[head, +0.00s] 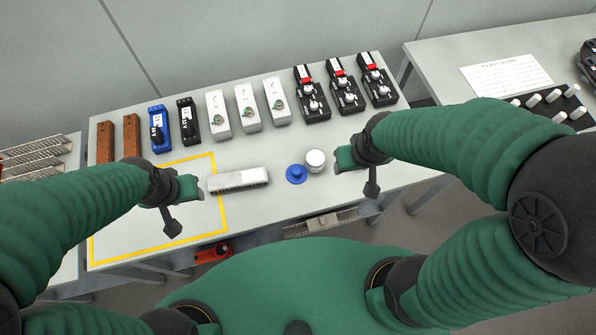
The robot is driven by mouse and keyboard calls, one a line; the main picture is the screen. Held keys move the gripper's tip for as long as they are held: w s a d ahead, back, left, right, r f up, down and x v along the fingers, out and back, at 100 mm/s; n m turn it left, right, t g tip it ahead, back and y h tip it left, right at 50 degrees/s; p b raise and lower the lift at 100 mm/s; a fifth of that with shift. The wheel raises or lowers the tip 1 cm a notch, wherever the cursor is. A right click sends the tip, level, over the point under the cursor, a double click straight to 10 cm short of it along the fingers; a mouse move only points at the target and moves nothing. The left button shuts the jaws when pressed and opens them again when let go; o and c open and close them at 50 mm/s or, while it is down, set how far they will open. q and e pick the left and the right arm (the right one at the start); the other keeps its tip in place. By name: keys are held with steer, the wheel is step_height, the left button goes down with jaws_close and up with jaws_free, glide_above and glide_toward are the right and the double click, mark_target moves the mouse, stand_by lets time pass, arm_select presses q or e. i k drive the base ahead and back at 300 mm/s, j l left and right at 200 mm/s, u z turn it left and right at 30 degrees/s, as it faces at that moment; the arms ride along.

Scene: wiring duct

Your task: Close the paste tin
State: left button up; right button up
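A small round whitish tin (315,158) stands on the light table, right of centre. A blue round lid-like disc with a raised middle (297,174) lies just to its lower left, close beside it; whether the two touch is unclear. The disc is not on the tin. My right gripper (345,158) is just right of the tin, apart from it. My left gripper (192,187) is at the left end of a grey-white slotted duct piece (238,180); I cannot tell if it touches. The finger gaps of both grippers are too small to make out.
A row of brown blocks (132,136), blue and black devices (188,121), white switch boxes (247,108) and black units with red parts (343,87) lines the table's back. A yellow outline (155,163) marks the left area. A second table (445,62) stands right.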

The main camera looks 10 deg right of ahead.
mark_target(315, 161)
steer(key=u, duration=1.8)
steer(key=k+l, duration=0.65)
steer(key=l, duration=0.15)
